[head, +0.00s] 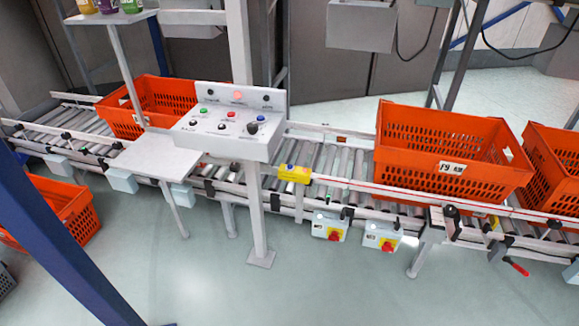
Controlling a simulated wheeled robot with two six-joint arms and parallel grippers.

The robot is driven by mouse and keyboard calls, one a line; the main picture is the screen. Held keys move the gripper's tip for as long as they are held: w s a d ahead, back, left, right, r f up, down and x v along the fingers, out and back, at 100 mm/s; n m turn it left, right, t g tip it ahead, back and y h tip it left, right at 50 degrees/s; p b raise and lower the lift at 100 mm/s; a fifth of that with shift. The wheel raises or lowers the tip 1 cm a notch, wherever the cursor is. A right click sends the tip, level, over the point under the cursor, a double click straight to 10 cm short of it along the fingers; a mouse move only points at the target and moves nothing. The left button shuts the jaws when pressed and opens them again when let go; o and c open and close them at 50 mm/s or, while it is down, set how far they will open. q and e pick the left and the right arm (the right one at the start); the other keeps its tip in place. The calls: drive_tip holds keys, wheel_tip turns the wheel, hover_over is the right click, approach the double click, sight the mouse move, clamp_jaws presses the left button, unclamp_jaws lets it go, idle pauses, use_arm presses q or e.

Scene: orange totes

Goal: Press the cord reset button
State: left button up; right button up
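A white control panel (262,152) stands on a post in front of the roller conveyor. A yellow box (294,174) sits on the conveyor's front rail, right of the panel post. A red cord (400,192) runs right from it along the rail. Neither gripper shows.
Orange totes stand on the conveyor at left (175,92), right (425,165) and far right (545,172). Another orange tote (70,212) is low at left. Two boxes with red switches (329,228) (383,237) hang below the rail. A blue beam (60,235) crosses the lower left. The front floor is clear.

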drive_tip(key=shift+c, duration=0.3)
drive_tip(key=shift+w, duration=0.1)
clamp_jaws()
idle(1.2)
